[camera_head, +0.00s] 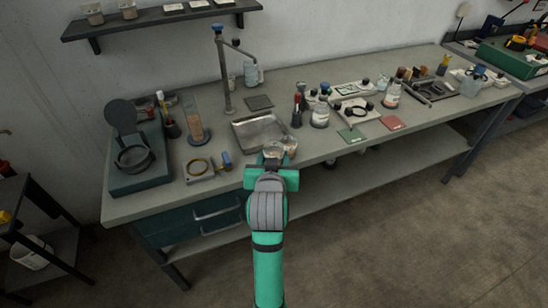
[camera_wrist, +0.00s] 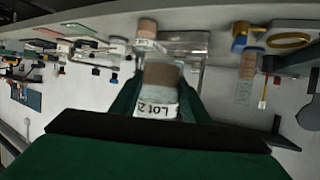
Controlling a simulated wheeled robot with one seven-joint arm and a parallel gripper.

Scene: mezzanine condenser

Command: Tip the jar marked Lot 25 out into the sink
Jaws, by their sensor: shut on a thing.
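My gripper (camera_head: 272,168) is shut on a small clear jar (camera_head: 273,150) at the front edge of the bench. In the wrist view the jar (camera_wrist: 160,92) sits between the green fingers, with brownish contents and a white label. The label appears upside down in that view and reads "Lot 2", with any further digit not clear. The sink (camera_head: 250,137), a shallow rectangular metal basin, lies just beyond the jar. Its rim also shows in the wrist view (camera_wrist: 200,37).
A second small jar (camera_head: 290,144) stands close to the right of the held one. A tall tap (camera_head: 222,75) rises behind the sink.

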